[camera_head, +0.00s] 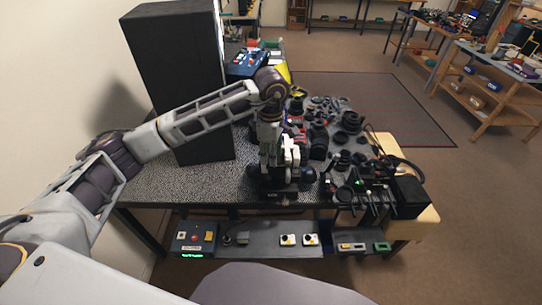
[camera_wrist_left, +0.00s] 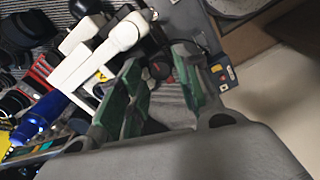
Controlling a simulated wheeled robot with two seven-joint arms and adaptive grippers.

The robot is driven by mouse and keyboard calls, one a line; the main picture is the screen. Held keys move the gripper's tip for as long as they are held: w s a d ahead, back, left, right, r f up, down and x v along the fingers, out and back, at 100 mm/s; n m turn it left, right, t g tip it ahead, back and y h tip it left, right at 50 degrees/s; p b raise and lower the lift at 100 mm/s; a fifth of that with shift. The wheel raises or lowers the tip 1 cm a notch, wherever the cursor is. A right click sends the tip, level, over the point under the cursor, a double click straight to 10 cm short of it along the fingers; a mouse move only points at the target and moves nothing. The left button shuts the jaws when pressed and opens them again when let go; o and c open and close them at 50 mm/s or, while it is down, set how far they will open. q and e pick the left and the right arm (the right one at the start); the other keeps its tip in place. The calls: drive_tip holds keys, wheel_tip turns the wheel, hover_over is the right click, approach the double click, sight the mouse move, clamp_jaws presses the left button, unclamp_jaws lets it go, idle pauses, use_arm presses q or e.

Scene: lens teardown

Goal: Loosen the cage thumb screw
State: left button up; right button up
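My left arm comes in from the left in the head view and bends down over the front of the speckled table (camera_head: 165,185). Its gripper (camera_head: 283,172) is low over the front edge, partly hidden by my wrist. In the left wrist view the gripper (camera_wrist_left: 157,62) has two green-padded fingers standing apart, with nothing clearly between them. White rounded parts (camera_wrist_left: 105,52) lie just beyond the fingers, left of and behind them; white parts also show beside my gripper in the head view (camera_head: 291,150). I cannot make out the cage thumb screw. My right gripper is not in view.
A tall black box (camera_head: 175,70) stands on the table at left. Many dark lens parts (camera_head: 340,125) crowd the right half. Black stands (camera_head: 370,190) fill the front right. A lower shelf (camera_head: 262,240) carries button panels (camera_head: 195,238). A blue part (camera_wrist_left: 38,120) lies left of my fingers.

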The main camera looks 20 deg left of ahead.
use_arm(q)
drive_tip(key=shift+f, duration=0.9)
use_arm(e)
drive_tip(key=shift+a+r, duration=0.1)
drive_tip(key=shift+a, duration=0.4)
use_arm(q)
drive_tip(key=shift+c, duration=0.3)
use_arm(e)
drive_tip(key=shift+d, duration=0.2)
use_arm(q)
clamp_jaws()
drive_tip(key=shift+n+b, duration=0.4)
drive_tip(key=shift+b, duration=0.15)
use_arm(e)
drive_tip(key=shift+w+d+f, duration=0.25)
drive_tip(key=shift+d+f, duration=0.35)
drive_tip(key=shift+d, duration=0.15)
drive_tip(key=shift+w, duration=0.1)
use_arm(q)
drive_tip(key=shift+o, duration=0.3)
unclamp_jaws()
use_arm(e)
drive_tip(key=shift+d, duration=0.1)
use_arm(q)
drive_tip(key=shift+r, duration=0.2)
